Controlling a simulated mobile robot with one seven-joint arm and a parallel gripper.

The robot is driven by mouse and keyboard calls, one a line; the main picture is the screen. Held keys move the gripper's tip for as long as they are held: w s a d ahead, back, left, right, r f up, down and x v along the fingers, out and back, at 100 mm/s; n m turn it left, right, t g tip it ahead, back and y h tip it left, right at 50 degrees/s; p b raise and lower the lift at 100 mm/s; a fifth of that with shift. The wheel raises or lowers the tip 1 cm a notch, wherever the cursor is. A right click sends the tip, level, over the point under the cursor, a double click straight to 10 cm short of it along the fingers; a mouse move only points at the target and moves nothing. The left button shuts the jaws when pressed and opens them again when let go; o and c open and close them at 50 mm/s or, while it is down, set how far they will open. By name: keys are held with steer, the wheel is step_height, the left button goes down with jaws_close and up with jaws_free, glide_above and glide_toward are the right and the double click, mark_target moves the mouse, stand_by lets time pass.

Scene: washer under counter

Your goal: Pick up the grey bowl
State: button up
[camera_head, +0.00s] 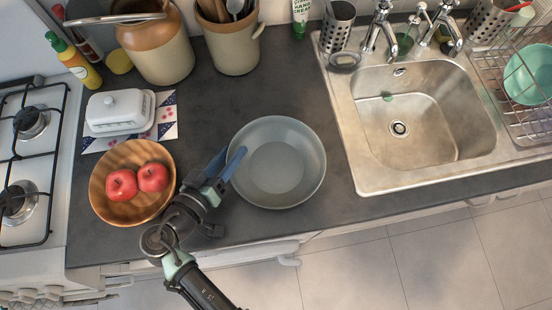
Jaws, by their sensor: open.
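The grey bowl (277,162) sits upright on the dark counter, left of the sink, and looks empty. My gripper (236,163) is at the bowl's left rim, with its blue fingers pointing up and to the right. One finger overlaps the rim in the picture. I cannot tell whether it touches the bowl or only passes above it. The gripper is open and holds nothing that I can see.
A wooden bowl (132,208) with two red apples stands close left of my gripper. A white butter dish (117,110) and large jars stand behind. The sink (410,120) is at the right. The counter between the jars and grey bowl is clear.

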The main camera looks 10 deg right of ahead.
steer(key=shift+x, duration=1.2)
jaws_close()
stand_by(0.5)
